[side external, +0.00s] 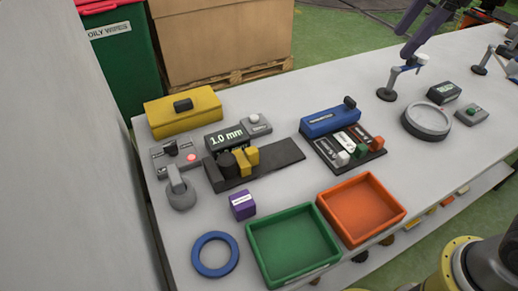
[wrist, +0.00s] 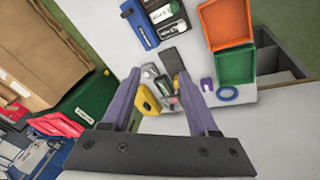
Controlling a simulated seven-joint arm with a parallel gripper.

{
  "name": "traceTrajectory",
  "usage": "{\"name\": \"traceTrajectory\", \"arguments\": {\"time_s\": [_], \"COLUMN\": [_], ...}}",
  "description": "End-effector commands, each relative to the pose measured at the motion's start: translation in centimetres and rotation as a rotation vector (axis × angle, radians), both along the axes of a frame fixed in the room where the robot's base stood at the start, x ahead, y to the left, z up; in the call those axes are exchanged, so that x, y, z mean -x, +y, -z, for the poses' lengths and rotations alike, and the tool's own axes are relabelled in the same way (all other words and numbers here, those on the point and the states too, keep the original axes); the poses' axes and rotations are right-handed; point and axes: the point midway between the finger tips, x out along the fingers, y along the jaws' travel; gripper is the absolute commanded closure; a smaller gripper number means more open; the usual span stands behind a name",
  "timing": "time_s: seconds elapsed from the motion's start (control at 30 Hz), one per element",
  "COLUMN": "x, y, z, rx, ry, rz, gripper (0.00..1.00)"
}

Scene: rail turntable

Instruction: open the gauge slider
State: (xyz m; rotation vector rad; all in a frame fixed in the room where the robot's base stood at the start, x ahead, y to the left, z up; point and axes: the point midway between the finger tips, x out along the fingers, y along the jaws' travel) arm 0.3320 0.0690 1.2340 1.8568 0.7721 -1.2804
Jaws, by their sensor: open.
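The gauge in the side external view has a long dark rail (side external: 278,158), with yellow jaw pieces (side external: 245,157) and a dark round knob (side external: 227,164) near its left end. The yellow pieces stand close together. A display (side external: 226,138) behind it reads 1.0 mm. In the wrist view the rail (wrist: 173,60) points away between my fingers, and the gauge's near end is partly hidden by the right finger. My gripper (wrist: 159,74) is open and empty, with its purple fingers spread well apart above the table.
A yellow box (side external: 184,110), a grey switch box (side external: 174,155) and a purple block (side external: 242,204) stand close around the gauge. A green tray (side external: 252,238), an orange tray (side external: 331,205) and a blue ring (side external: 198,254) lie in front. A blue-topped holder (side external: 330,121) stands right.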

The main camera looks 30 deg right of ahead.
Motion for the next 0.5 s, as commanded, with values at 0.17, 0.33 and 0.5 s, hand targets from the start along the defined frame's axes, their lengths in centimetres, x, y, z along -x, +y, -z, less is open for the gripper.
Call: {"name": "traceTrajectory", "arguments": {"time_s": [0.17,0.33,0.5], "x": [-6.0,-10.4,-13.1], "y": [5.1,10.8,16.7], "z": [1.1,4.2,9.1], "rx": [0.052,0.091,0.118], "ry": [0.068,0.132,0.197], "rz": [-0.203,-0.366,-0.471], "gripper": [0.4,0.4,0.4]}}
